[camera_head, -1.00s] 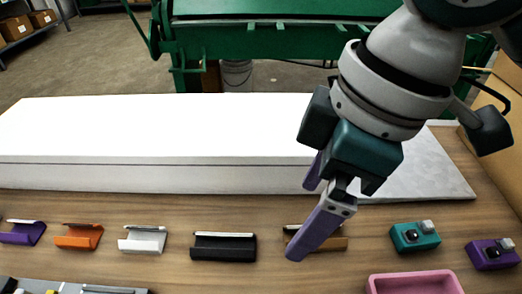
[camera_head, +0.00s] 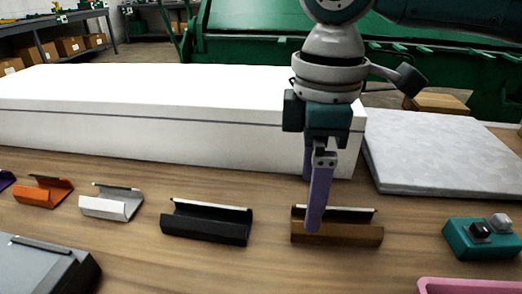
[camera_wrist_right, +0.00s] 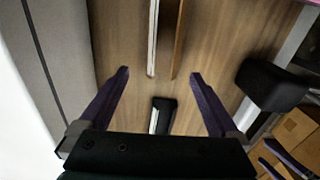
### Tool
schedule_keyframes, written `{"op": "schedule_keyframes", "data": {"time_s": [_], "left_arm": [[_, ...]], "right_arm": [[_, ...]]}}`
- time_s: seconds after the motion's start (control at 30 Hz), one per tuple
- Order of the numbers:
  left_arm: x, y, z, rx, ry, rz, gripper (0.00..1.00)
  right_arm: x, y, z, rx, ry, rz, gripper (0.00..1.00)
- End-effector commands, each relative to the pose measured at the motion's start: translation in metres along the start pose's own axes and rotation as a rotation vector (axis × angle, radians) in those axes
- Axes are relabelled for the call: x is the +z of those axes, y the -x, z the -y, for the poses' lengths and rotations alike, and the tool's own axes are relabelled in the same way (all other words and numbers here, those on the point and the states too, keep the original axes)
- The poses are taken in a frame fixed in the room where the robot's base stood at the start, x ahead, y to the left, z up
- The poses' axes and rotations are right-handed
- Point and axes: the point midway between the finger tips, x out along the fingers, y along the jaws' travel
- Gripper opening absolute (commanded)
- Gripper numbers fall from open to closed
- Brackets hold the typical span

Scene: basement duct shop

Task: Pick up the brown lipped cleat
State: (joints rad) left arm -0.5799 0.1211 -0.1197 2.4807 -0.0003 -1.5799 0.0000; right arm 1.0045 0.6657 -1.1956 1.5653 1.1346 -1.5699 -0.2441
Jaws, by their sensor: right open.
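The brown lipped cleat (camera_head: 340,231) lies on the wooden bench, an open channel with a pale strip along its back lip. My right gripper (camera_head: 315,215) points down at its left part, and one purple finger hides some of it. In the right wrist view the gripper (camera_wrist_right: 159,73) is open, with its fingers wide apart. There the brown cleat (camera_wrist_right: 177,42) runs upward between and beyond the fingertips, with nothing held. I cannot tell whether a finger touches it. My left gripper is not in view.
A black cleat (camera_head: 207,223) lies left of the brown one, then white (camera_head: 111,203) and orange (camera_head: 43,192) cleats. A long white block (camera_head: 170,130) stands behind. A teal box (camera_head: 484,239) and a pink tray (camera_head: 470,286) are to the right. Bare wood surrounds the brown cleat.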

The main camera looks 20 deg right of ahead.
Motion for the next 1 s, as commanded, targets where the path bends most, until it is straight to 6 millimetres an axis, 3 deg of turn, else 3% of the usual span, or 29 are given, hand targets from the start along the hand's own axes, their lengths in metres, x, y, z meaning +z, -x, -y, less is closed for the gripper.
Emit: {"op": "schedule_keyframes", "data": {"time_s": [0.3, 0.57, 1.0], "left_arm": [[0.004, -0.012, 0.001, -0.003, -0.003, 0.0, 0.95], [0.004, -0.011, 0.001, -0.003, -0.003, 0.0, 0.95], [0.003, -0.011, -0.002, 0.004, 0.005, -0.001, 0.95]], "right_arm": [[-0.001, -0.046, 0.004, -0.001, 0.001, 0.0, 0.97], [-0.001, -0.049, 0.004, 0.0, 0.002, 0.0, 0.97], [-0.001, -0.049, 0.004, 0.0, 0.002, 0.0, 0.5]]}}
